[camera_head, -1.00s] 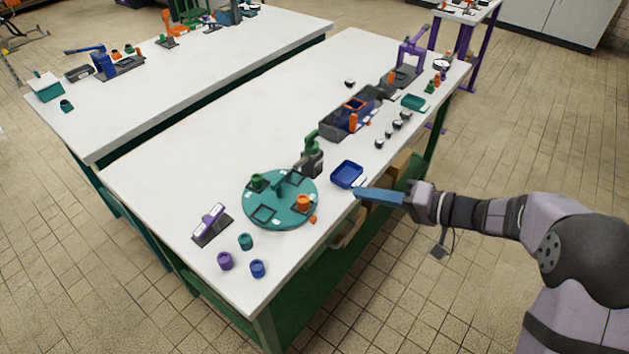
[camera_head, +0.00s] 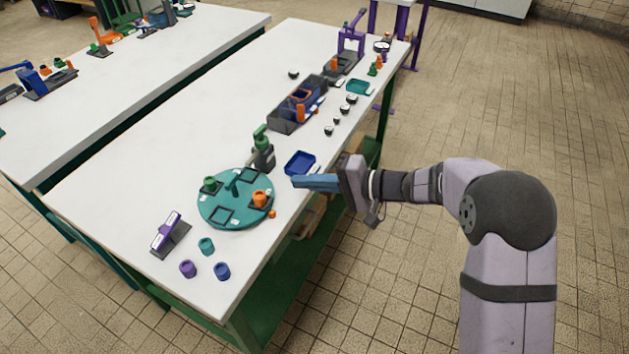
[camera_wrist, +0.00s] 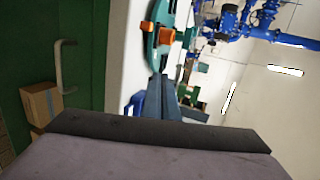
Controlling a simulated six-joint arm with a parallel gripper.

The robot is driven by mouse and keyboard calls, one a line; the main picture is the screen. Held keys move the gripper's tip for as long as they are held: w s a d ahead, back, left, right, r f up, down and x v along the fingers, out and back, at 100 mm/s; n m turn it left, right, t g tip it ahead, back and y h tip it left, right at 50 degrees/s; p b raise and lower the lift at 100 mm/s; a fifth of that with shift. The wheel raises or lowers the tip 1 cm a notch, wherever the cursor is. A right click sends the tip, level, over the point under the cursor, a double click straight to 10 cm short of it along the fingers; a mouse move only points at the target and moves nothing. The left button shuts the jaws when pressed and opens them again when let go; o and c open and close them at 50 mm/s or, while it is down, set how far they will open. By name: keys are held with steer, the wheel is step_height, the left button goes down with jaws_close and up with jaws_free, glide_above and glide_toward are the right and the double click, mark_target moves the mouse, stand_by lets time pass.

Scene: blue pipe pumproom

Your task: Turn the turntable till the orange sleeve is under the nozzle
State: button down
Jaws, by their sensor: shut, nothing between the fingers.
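The teal round turntable (camera_head: 222,193) lies flat near the front of the white table, with dark square frames on it. The orange sleeve (camera_head: 260,198) stands on its right side; it also shows in the wrist view (camera_wrist: 166,36). A green sleeve (camera_head: 210,184) stands on its far left side. A dark dispenser with a green top (camera_head: 263,153) stands just behind the turntable, and I take it to hold the nozzle; the orange sleeve is apart from it. My gripper (camera_head: 296,181) is shut and empty, over the table's right edge, right of the turntable and apart from it.
A blue tray (camera_head: 300,163) lies close behind my gripper. A small orange piece (camera_head: 272,214) lies at the turntable's right edge. Purple (camera_head: 188,268), teal (camera_head: 206,246) and blue (camera_head: 222,271) sleeves stand in front, near a purple-and-white stand (camera_head: 167,231). The table's middle left is clear.

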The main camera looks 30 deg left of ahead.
glide_toward(259, 171)
steer(key=s+a, duration=0.1)
steer(key=a+f, duration=0.1)
steer(key=s+a, duration=0.1)
steer(key=a, duration=0.1)
steer(key=shift+s+f, duration=0.3)
steer(key=shift+s, duration=0.05)
steer(key=shift+s+a, duration=0.1)
steer(key=shift+a, duration=0.5)
steer(key=shift+w+a+r+p, duration=0.1)
steer(key=shift+w+a+p, duration=0.2)
steer(key=shift+p, duration=0.8)
steer(key=shift+w+a+r+p, duration=0.1)
steer(key=shift+a+p, duration=0.3)
steer(key=shift+p, duration=0.65)
steer(key=shift+w+a+p, duration=0.15)
steer(key=shift+a+p, duration=0.1)
steer(key=shift+p, duration=0.35)
steer(key=shift+w+a+f+p, duration=0.1)
steer(key=shift+w+a+p, duration=0.05)
steer(key=shift+a+p, duration=0.4)
steer(key=shift+w+a+f+p, duration=0.1)
steer(key=shift+a+p, duration=0.3)
steer(key=shift+p, duration=0.2)
steer(key=shift+a, duration=0.2)
